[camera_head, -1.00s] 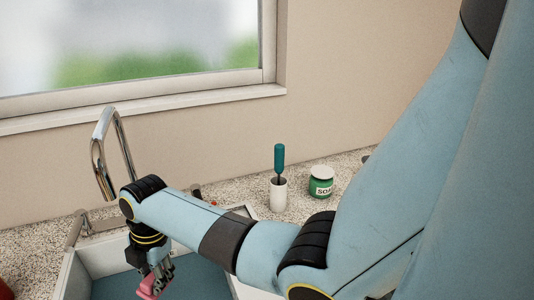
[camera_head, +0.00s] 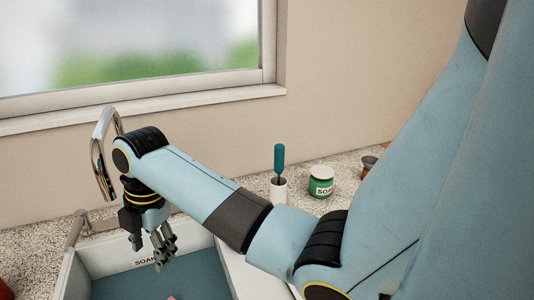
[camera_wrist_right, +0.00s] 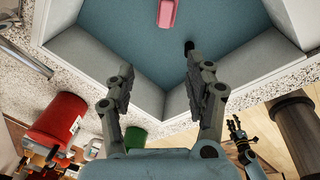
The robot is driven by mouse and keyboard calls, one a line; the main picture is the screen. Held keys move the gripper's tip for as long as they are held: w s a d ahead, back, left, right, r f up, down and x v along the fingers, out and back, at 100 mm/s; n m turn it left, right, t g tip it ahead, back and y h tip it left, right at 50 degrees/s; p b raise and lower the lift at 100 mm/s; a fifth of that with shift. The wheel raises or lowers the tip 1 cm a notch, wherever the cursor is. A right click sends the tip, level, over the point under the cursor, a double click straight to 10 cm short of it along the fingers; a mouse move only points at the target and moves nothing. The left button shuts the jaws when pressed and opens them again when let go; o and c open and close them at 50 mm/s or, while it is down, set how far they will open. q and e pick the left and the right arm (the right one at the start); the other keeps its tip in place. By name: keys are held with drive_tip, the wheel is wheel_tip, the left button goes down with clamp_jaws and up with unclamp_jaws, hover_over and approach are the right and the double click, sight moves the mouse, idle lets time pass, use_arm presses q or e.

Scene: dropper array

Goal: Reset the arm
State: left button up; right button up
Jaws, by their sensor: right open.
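My right gripper (camera_head: 152,248) is above the sink (camera_head: 105,257) in the head view, pointing down with its fingers apart and empty. In the right wrist view its two fingers (camera_wrist_right: 160,62) are spread with nothing between them. A pink object (camera_wrist_right: 167,14) lies on the blue-grey sink floor, apart from the fingers; only its tip (camera_head: 171,298) shows at the bottom of the head view. My left gripper (camera_wrist_right: 237,130) appears small at the lower right of the right wrist view; its jaw opening is unclear. It is outside the head view.
A chrome faucet (camera_head: 98,165) stands close behind my right wrist. On the speckled counter are a white cup (camera_head: 278,188) with a teal-handled brush (camera_head: 279,158), a green soap jar (camera_head: 321,183) and a small brown container (camera_head: 368,165). A red container (camera_wrist_right: 57,120) stands beyond the sink.

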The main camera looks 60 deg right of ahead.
drive_tip(key=shift+s+d+r, duration=0.1)
drive_tip(key=shift+r, duration=0.65)
drive_tip(key=shift+s+d+r, duration=0.1)
drive_tip(key=shift+r, duration=0.6)
drive_tip(key=shift+a, duration=0.1)
